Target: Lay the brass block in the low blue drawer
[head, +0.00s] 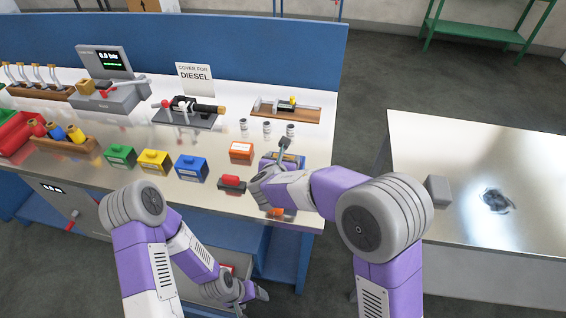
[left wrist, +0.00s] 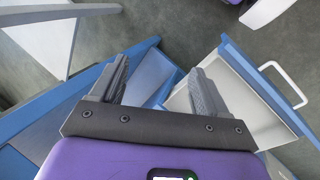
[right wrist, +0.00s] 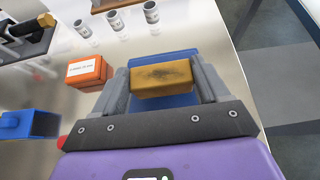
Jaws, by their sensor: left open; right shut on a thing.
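The brass block (right wrist: 162,80) is a dull golden brick with a dark smudge. My right gripper (right wrist: 160,74) is shut on it above the bench; in the head view this gripper (head: 274,168) is at the bench's right end. A blue holder (right wrist: 165,55) shows behind and below the block; I cannot tell whether they touch. The low blue drawer (left wrist: 258,102) is pulled open in the left wrist view, with a blue front, white handle and pale, empty-looking inside. My left gripper (left wrist: 160,80) is open and empty beside it, low in front of the bench in the head view (head: 254,293).
An orange box (head: 241,150), a red-and-black piece (head: 232,183), and green, yellow and blue boxes stand on the bench. Small vials (head: 267,128) stand behind my right gripper. A second metal table (head: 450,170) is at the right, past a floor gap.

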